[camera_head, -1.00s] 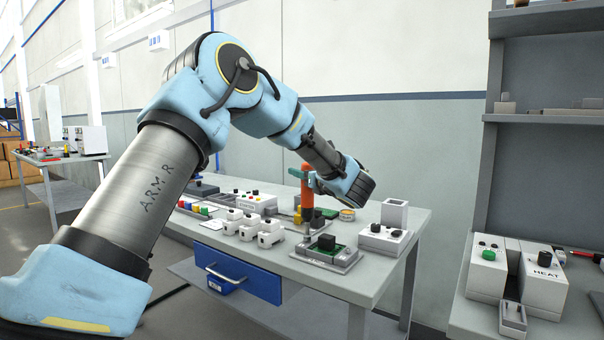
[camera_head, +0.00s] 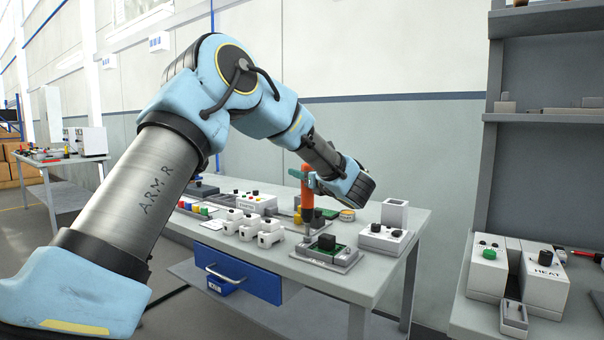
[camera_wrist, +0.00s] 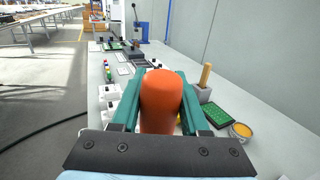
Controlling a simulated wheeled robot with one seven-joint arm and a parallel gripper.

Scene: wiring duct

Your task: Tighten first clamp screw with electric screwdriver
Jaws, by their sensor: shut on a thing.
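My gripper (camera_head: 304,174) is shut on the orange electric screwdriver (camera_head: 307,190) and holds it upright above the workbench. In the wrist view the screwdriver's orange body (camera_wrist: 160,100) fills the space between the green fingers and hides what lies below it. In the head view its thin lower end points down at the back left edge of a grey fixture (camera_head: 335,262) with a green board and a black block on it. I cannot tell whether the tip touches anything. The clamp screw is too small to make out.
White boxes (camera_head: 268,232) stand left of the fixture. A control box with knobs (camera_head: 384,238) stands to its right. A round tin (camera_head: 347,215) and a green board (camera_wrist: 208,116) lie behind. A blue drawer (camera_head: 238,274) hangs under the bench (camera_head: 360,284).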

